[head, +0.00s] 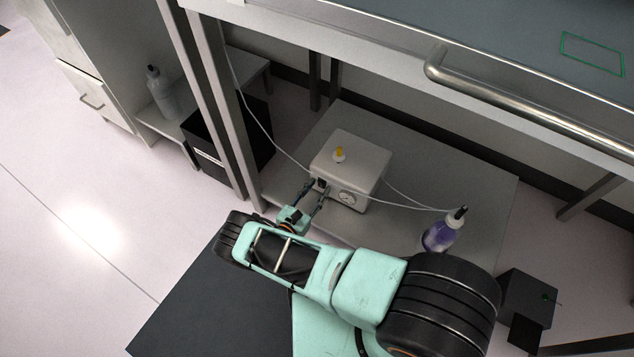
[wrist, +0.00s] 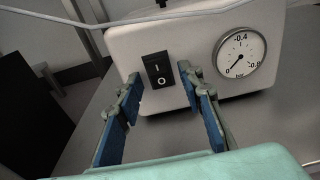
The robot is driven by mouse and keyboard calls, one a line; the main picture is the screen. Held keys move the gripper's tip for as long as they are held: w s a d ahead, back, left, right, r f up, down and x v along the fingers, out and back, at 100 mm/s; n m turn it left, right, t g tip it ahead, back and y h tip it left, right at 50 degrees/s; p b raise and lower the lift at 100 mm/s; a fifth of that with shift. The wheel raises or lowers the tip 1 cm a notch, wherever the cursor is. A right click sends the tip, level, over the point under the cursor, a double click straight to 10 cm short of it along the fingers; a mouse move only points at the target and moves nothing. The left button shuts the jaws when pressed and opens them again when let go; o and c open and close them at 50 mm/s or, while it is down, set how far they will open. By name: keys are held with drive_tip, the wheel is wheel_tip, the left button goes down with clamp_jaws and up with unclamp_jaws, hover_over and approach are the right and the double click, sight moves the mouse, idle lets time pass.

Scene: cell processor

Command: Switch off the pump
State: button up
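The pump (head: 349,163) is a white box with a yellow-topped knob, standing on a low grey shelf under the bench. In the wrist view the pump's front (wrist: 194,50) shows a black rocker switch (wrist: 158,70) marked I above and O below, with a round pressure gauge (wrist: 240,53) to its right. My gripper (wrist: 160,98) is open and empty, its blue-padded fingers either side of and below the switch. In the head view my gripper (head: 315,193) is close to the pump's front. I cannot tell whether the fingertips touch the pump, nor which way the switch is pressed.
A bottle with purple liquid (head: 442,232) stands on the shelf (head: 480,185) right of the pump. A thin tube (head: 265,130) runs past the pump. A black box (head: 228,140) and a clear bottle (head: 163,92) are at the left. The bench with a metal rail (head: 530,105) overhangs the pump.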

wheel_tip(320, 180, up, 10)
drive_tip(key=shift+f, duration=0.25)
idle(0.3)
drive_tip(key=shift+s+a, duration=0.1)
idle(0.4)
